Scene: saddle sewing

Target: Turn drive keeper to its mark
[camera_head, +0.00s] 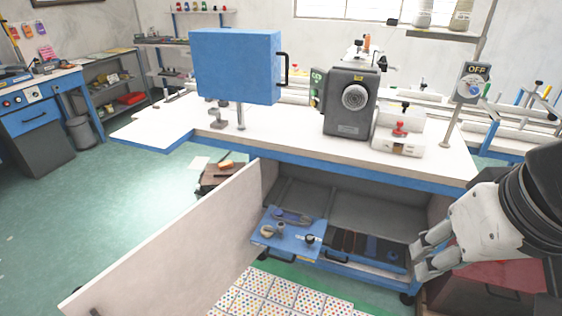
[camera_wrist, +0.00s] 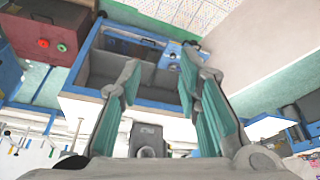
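I cannot tell for sure which part is the drive keeper. A dark grey machine (camera_head: 350,97) with a round ribbed dial stands on the white bench top. A white box with a red knob (camera_head: 399,129) stands right of it. A round switch under an OFF sign (camera_head: 472,87) is on a post at the right. My gripper (camera_head: 424,256) is at the lower right, in front of the bench's open cupboard and apart from all of these. In the wrist view my gripper (camera_wrist: 160,62) has its teal-padded fingers spread and empty; the machine (camera_wrist: 148,138) shows below them.
A blue box (camera_head: 237,66) with a black handle stands on the bench. The cupboard door (camera_head: 170,245) hangs open. A blue pull-out tray (camera_head: 280,240) holds small tools, beside a drawer of dark pieces (camera_head: 365,247). A red cabinet (camera_head: 490,285) is below my gripper. Green floor is free at left.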

